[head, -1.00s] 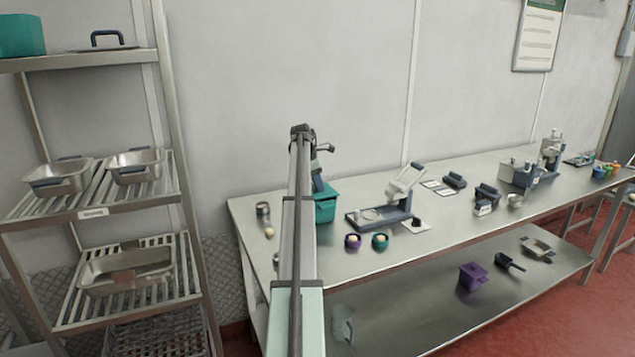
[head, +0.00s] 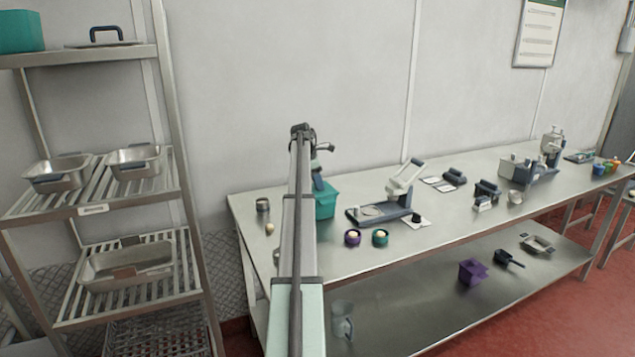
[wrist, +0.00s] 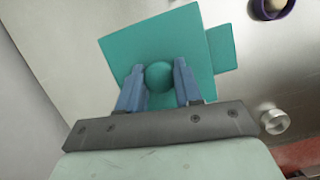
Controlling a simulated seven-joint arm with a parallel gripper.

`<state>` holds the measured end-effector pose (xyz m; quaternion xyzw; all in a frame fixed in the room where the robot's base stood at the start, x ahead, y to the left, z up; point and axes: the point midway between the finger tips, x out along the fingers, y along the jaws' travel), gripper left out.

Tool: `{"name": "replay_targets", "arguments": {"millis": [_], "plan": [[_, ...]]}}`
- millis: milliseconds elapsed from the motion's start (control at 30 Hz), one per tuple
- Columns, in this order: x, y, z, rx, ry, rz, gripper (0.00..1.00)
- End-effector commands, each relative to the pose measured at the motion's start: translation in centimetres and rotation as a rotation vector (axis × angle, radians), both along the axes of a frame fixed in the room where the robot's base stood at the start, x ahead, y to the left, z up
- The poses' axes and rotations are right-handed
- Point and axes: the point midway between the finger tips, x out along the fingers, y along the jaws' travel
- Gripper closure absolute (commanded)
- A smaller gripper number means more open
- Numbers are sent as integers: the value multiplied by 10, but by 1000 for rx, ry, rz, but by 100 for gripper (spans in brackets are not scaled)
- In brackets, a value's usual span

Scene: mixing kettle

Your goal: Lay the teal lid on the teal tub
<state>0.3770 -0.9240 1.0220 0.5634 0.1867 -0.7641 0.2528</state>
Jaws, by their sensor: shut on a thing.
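The teal lid (wrist: 125,50) is a square plate with a round knob (wrist: 159,77) in the wrist view. My gripper (wrist: 160,82) is shut on that knob, one blue finger on each side. In the head view the teal tub (head: 326,204) stands on the left part of the table, partly hidden by my arm. My gripper is largely hidden behind the arm there, near the tub. A teal piece juts past the lid's right side in the wrist view; it may be part of the tub. I cannot tell whether lid and tub touch.
A metal cup (head: 262,205) and a pale round thing (head: 270,229) are left of the tub. A metal rack (head: 178,150) stands at left.

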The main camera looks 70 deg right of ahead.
Motion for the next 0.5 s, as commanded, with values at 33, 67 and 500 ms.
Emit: {"name": "replay_targets", "arguments": {"millis": [33, 67, 500], "plan": [[0, 0, 0, 0, 0, 0, 95], [0, 0, 0, 0, 0, 0, 95], [0, 0, 0, 0, 0, 0, 36]]}}
